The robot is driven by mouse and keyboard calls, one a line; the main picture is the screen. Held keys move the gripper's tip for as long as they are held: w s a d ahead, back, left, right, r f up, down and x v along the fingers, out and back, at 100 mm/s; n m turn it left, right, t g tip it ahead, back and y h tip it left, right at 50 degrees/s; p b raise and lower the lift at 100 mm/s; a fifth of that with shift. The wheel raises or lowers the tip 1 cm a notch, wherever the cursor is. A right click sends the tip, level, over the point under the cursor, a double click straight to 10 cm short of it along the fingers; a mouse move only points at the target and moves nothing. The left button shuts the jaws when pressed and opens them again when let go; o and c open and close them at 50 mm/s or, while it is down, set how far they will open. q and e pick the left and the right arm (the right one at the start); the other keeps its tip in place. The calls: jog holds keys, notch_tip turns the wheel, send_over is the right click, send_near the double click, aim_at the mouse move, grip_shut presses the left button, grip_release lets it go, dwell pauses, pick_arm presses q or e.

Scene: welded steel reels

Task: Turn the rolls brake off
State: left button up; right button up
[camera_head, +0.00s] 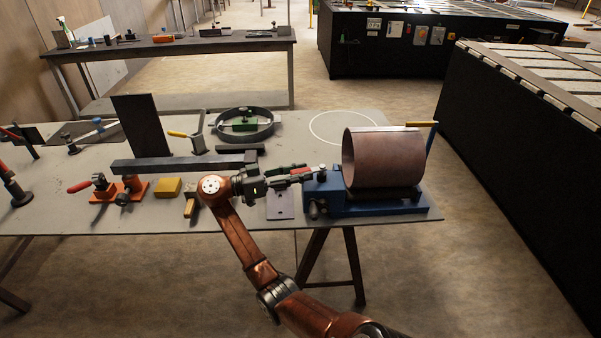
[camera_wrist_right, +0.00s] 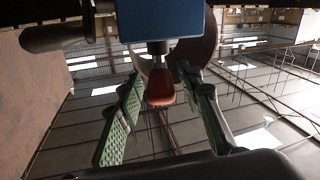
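A blue roll stand (camera_head: 380,209) sits at the table's right front, with a brown steel pipe (camera_head: 383,160) lying on its dark rolls (camera_head: 390,193). A blue housing (camera_head: 318,187) forms its left end, also in the wrist view (camera_wrist_right: 158,20). A red brake knob (camera_wrist_right: 160,88) on a short metal stem sticks out of this housing. My right gripper (camera_head: 305,174) is at the housing's left side. In the wrist view its green-padded fingers (camera_wrist_right: 163,80) are apart on either side of the red knob, with gaps visible. My left gripper is not in view.
A dark bar (camera_head: 185,164), an orange clamp (camera_head: 120,188), a yellow block (camera_head: 168,187) and a ring fixture (camera_head: 243,124) stand left of the roll stand on the grey table (camera_head: 300,130). A blue upright handle (camera_head: 431,138) stands right of the pipe.

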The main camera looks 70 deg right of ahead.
jog(key=v, duration=1.2)
jog(key=shift+c, duration=0.6)
